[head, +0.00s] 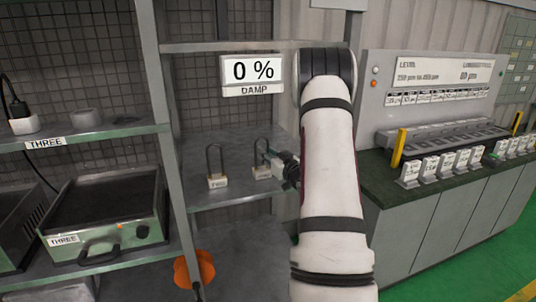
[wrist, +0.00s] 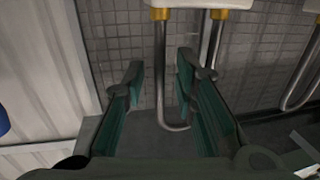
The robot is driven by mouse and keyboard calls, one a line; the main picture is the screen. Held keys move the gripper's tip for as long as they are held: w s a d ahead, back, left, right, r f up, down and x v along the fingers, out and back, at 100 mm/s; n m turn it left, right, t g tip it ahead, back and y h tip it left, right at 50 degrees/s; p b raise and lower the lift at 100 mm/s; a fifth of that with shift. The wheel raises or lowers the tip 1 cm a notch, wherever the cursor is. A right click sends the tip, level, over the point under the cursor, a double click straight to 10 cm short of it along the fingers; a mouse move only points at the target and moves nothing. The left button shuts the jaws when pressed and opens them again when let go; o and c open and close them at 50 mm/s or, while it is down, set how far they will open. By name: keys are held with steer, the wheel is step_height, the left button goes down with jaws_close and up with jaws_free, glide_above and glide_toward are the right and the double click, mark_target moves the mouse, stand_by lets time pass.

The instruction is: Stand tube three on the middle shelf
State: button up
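Two U-shaped heating tubes with white bases stand upright on a grey shelf (head: 235,190) in the head view. The left tube (head: 217,181) has a small label too blurred to read surely. The right tube (head: 262,172) is beside my gripper (head: 279,163); I cannot read its number. In the wrist view, seen upside down, a tube (wrist: 175,127) with a white base and yellow collars hangs into view. One leg passes between the fingers of my gripper (wrist: 159,75), which are apart, with gaps on both sides. Another tube (wrist: 293,104) shows at the right edge.
A left rack has a shelf labelled THREE (head: 45,143) and a tray unit (head: 105,205) labelled THREE below it. A display (head: 252,70) reads 0 %. An orange object (head: 194,269) is lower down. A bench (head: 455,178) with several white blocks stands at right.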

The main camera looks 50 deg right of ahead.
steer(key=shift+r, duration=0.15)
steer(key=v, duration=1.2)
steer(key=w+a+r+n+g, duration=0.1)
steer(key=w+a+r+g, duration=0.3)
steer(key=w+a+r, duration=0.35)
steer(key=s+a+r+g+y, duration=0.1)
steer(key=s+a+r+g, duration=0.15)
steer(key=a, duration=0.85)
steer(key=s+a+n+g+y, duration=0.3)
steer(key=s+a+g+y, duration=0.2)
steer(key=s+a, duration=1.6)
steer(key=a+g, duration=0.1)
steer(key=a, duration=0.2)
steer(key=shift+s, duration=0.4)
steer(key=shift+a+g, duration=0.15)
steer(key=shift+g, duration=0.1)
